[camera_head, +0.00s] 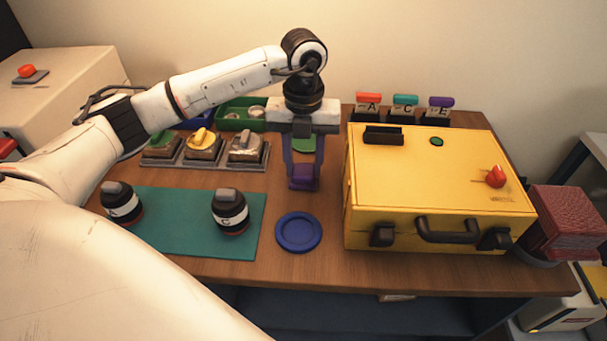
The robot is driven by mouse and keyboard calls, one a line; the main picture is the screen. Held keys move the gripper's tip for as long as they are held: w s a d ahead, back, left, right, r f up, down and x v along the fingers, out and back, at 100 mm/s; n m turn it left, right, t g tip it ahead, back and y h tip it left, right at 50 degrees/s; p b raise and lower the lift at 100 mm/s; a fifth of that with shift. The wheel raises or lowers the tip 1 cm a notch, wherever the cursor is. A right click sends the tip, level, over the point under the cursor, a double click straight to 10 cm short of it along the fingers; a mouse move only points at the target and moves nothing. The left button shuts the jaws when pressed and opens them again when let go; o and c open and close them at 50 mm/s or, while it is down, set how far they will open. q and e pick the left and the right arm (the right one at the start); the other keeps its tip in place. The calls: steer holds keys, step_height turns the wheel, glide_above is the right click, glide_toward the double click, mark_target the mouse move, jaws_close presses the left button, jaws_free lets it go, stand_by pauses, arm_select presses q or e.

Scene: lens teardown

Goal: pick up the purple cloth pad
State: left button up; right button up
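The small purple cloth pad (303,171) is in the middle of the table, between the green mat and the yellow case. My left gripper (303,180) points straight down over it, with one finger on each side of the pad. The fingers are apart and the pad fills most of the space between their tips. I cannot tell whether they press on it or whether it rests on the table. My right gripper is not in view.
A blue round dish (298,232) lies just in front. The yellow case (440,190) stands close on the right. Two black lens pieces (230,212) (121,203) stand on the green mat (180,235). A grey tray (265,160) and green bin (228,122) are behind left.

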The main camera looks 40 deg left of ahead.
mark_target(303, 170)
arm_select(q)
steer(key=c, duration=0.5)
step_height(303, 170, up, 10)
stand_by(0.3)
